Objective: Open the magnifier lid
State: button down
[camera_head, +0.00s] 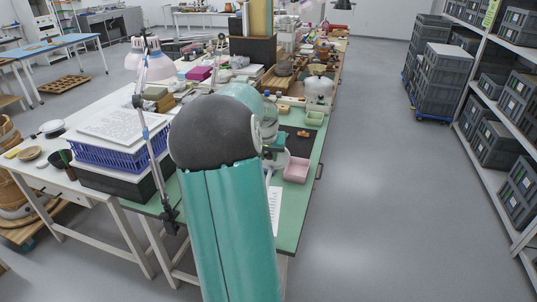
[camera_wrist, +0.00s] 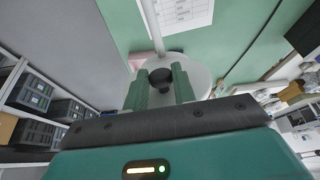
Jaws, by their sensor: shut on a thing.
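The magnifier shows in the wrist view as a pale round disc (camera_wrist: 200,76) with a light rod (camera_wrist: 152,28) running up from it. A short dark knob (camera_wrist: 161,76) stands on the disc, which looks like the lid. My gripper (camera_wrist: 160,82) has its two green fingers on either side of this knob, shut on it. The lid's far edge and any gap beneath it cannot be made out.
The green bench top (camera_head: 290,235) holds a pink tray (camera_head: 296,169), a light green tray (camera_head: 314,118) and a black mat (camera_head: 301,140). A printed sheet (camera_wrist: 182,12) lies beyond the disc. A blue crate (camera_head: 115,152) stands left. Floor at right is clear up to the shelves.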

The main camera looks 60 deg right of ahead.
jog(key=shift+a+f, duration=0.1)
jog(key=shift+f, duration=0.15)
jog(key=c, duration=1.1)
grip_release()
jog(key=shift+c, duration=0.2)
jog(key=shift+r, duration=0.15)
jog(key=v, duration=1.3)
jog(key=shift+r, duration=0.4)
